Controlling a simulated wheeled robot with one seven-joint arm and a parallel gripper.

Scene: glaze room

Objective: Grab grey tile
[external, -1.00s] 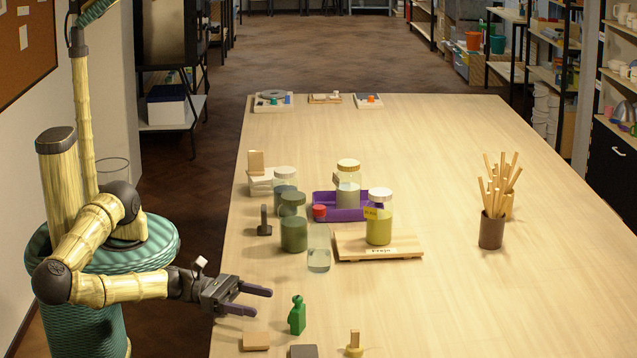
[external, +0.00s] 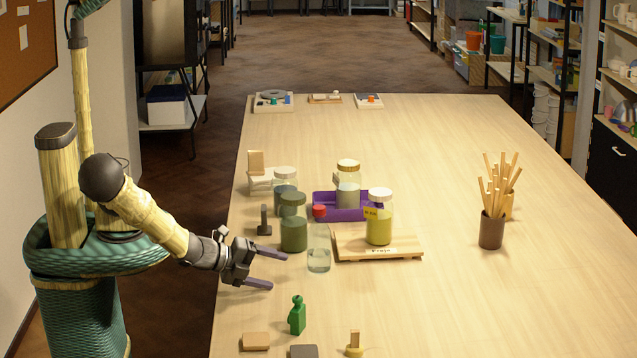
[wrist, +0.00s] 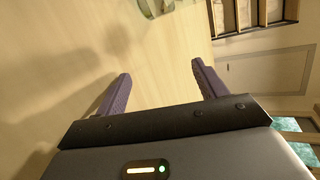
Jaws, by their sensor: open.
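A flat dark grey tile (external: 303,351) lies at the near edge of the table in the external view, partly cut off by the bottom of the picture. My gripper (external: 279,269) is open and empty above the table's left side, farther back than the grey tile and apart from it. In the wrist view, the two purple fingers of my gripper (wrist: 162,70) stand apart over bare wood. The grey tile is not seen in the wrist view.
A tan tile (external: 255,341), a green figure (external: 297,316) and a yellow-based piece (external: 354,350) are near the grey tile. A clear bottle (external: 319,260) and green jar (external: 293,235) stand beyond my gripper. The table's right side is largely clear.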

